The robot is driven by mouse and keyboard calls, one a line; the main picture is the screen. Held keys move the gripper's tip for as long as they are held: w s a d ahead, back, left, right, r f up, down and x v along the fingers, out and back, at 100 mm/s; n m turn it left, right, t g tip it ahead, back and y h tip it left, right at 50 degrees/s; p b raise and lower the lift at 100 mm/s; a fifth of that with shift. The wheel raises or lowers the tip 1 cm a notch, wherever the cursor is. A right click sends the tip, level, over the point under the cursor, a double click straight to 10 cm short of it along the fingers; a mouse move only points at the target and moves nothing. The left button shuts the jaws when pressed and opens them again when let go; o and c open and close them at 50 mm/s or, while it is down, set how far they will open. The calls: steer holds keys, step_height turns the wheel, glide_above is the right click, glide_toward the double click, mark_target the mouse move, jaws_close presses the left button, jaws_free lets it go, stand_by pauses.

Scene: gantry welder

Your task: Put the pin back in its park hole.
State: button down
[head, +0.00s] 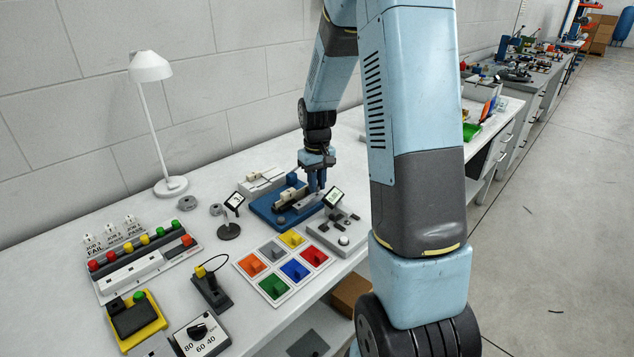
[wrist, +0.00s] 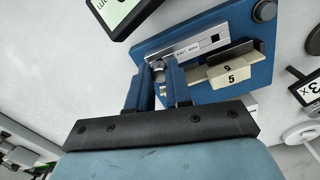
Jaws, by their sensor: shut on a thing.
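My gripper (head: 317,186) points down over the right end of a blue fixture (head: 263,208) on the bench. In the wrist view my gripper (wrist: 158,80) has its two blue fingers close together, shut on a small grey metal pin (wrist: 158,66). The pin is at the end of a silver labelled bar (wrist: 203,42) on the blue fixture (wrist: 213,95). The fingers hide much of the pin, and I cannot tell whether its tip is in a hole. The park hole cannot be made out clearly.
Cream blocks marked with numbers (wrist: 231,75) sit beside the bar. A small display (head: 333,197) on a grey box stands just right of the gripper. A tray of coloured squares (head: 283,264) lies in front. A white lamp (head: 150,67) stands at the left.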

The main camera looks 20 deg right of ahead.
steer(key=shift+f, duration=0.5)
stand_by(0.4)
steer(key=c, duration=1)
jaws_free()
steer(key=shift+o, duration=0.2)
step_height(320, 180, up, 14)
steer(key=shift+f, duration=0.15)
